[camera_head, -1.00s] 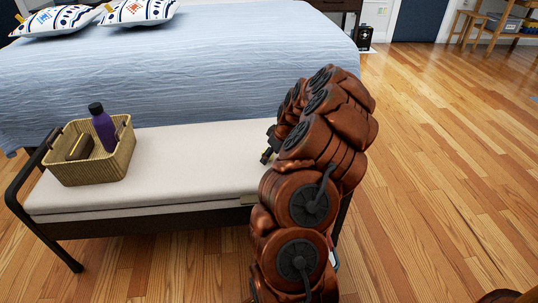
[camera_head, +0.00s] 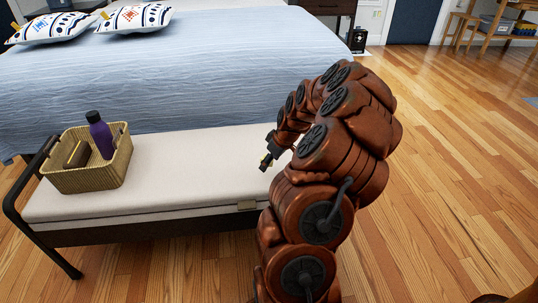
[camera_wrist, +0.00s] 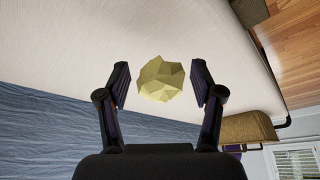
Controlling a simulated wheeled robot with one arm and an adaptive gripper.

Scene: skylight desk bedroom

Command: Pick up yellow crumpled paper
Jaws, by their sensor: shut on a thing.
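The yellow crumpled paper (camera_wrist: 160,80) is a pale yellow faceted ball in the wrist view. The cream bench cushion (camera_wrist: 70,40) lies behind the paper in that view. In the head view, my gripper (camera_head: 266,162) is small and dark, over the right part of the cream bench (camera_head: 190,170). The paper cannot be made out clearly there.
A wicker basket (camera_head: 90,180) with a purple bottle (camera_head: 101,137) and a brown item stands on the bench's left end. The bed (camera_head: 200,65) with a blue cover and two patterned pillows lies behind. Wooden floor (camera_head: 450,170) on the right is open.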

